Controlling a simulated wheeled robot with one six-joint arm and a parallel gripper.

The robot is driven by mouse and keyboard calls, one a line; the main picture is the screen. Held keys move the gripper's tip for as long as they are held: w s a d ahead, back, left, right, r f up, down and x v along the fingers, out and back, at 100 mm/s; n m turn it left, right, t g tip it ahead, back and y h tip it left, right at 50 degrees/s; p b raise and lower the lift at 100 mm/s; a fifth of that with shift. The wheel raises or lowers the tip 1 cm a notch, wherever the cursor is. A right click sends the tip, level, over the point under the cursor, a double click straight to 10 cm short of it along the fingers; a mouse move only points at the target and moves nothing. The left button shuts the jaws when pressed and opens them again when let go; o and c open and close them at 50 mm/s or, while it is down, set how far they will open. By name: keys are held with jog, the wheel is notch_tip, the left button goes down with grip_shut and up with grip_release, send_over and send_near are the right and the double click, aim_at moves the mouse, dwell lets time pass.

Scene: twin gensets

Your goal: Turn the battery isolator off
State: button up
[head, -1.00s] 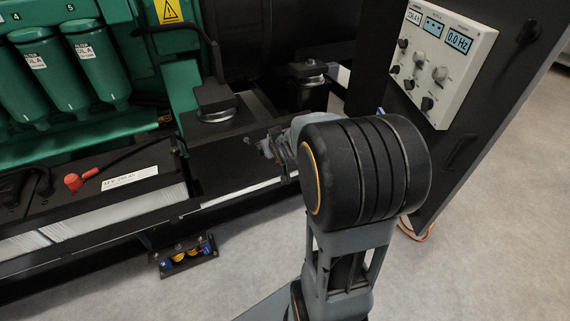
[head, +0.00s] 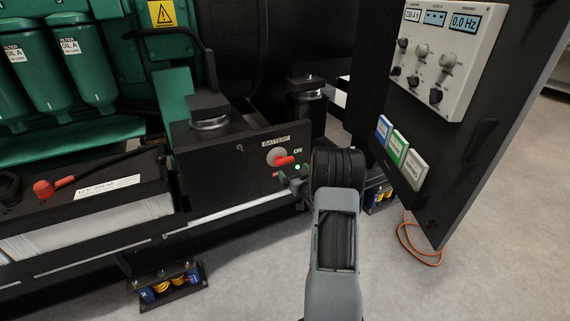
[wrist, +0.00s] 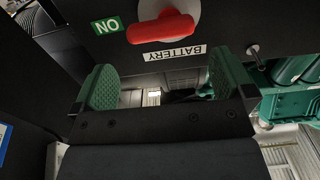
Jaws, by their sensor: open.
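The battery isolator (head: 276,155) is a round grey boss with a red handle (head: 287,160) on a black panel under a "BATTERY" label (head: 276,141). The handle points right, towards the green "ON" label (head: 298,149).
A black battery with a red terminal (head: 43,188) stands to the left. An orange cable (head: 418,250) lies on the floor. Bare floor is open in front.

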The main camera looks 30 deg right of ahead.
aim_at(286, 162)
jog(key=w, duration=0.5)
jog(key=w+d+b, duration=0.1)
jog(key=w, duration=0.2)
jog(key=shift+w, duration=0.1)
jog(key=shift+c, duration=0.4)
jog(key=shift+d, duration=0.15)
jog(key=c, duration=0.5)
